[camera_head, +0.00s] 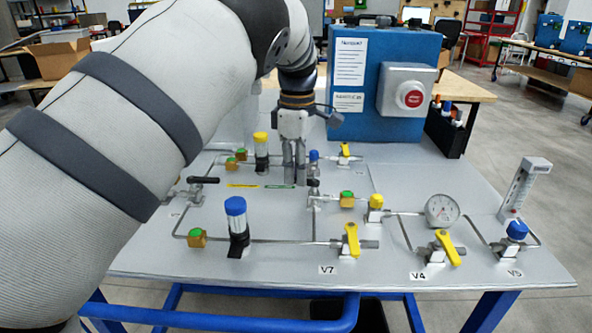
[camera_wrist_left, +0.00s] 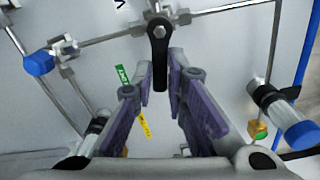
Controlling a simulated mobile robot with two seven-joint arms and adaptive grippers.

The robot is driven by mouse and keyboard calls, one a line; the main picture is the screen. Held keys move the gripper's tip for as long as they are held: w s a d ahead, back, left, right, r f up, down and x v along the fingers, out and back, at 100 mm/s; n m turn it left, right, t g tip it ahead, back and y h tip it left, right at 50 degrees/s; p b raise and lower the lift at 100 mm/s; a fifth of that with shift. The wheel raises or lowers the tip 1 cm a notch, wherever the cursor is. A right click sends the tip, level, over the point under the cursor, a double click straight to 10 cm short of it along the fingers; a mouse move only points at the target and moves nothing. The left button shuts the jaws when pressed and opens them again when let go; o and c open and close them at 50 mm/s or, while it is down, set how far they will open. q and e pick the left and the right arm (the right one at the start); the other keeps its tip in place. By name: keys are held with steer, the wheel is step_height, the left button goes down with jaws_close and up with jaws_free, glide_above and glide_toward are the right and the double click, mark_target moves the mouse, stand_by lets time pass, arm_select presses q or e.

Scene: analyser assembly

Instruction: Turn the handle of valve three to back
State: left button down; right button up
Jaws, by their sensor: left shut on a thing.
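A valve with a black lever handle (camera_wrist_left: 159,62) sits on the pipe at the top middle of the left wrist view. Only the "V" of a label shows near it, so its number cannot be read. My left gripper (camera_wrist_left: 160,84) has its two fingers on either side of the handle's free end and is shut on it. In the head view the left gripper (camera_head: 294,182) points down at the panel, just left of the black handle (camera_head: 313,183), which is partly hidden. My right gripper is not in view.
A blue box (camera_head: 385,75) with a red button stands behind the panel. Around the gripper are a yellow-capped cylinder (camera_head: 261,150), a blue-capped cylinder (camera_head: 237,225), yellow-handled valves (camera_head: 352,240) and a gauge (camera_head: 442,210). My left arm hides the panel's left side.

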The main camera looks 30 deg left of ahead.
arm_select(q)
steer(key=m, duration=0.2)
steer(key=w+m, duration=0.1)
steer(key=shift+w+a+m, duration=0.1)
steer(key=shift+a+m, duration=0.05)
steer(key=shift+m, duration=0.25)
steer(key=m, duration=0.1)
steer(key=w+m, duration=0.1)
steer(key=m, duration=0.1)
steer(key=shift+w+f+m+b, duration=0.1)
steer(key=shift+m+b, duration=0.2)
steer(key=m, duration=0.2)
steer(key=w+d+m, duration=0.1)
steer(key=m, duration=0.1)
steer(key=shift+w+b, duration=0.1)
steer(key=shift+b, duration=0.2)
steer(key=shift+w+d+m, duration=0.2)
steer(key=shift+m, duration=0.75)
steer(key=shift+w+d+m, duration=0.15)
steer(key=shift+d+m, duration=0.05)
steer(key=shift+m, duration=0.75)
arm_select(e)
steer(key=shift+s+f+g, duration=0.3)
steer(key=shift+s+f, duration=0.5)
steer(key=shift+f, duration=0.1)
arm_select(q)
steer(key=c, duration=1.6)
jaws_free()
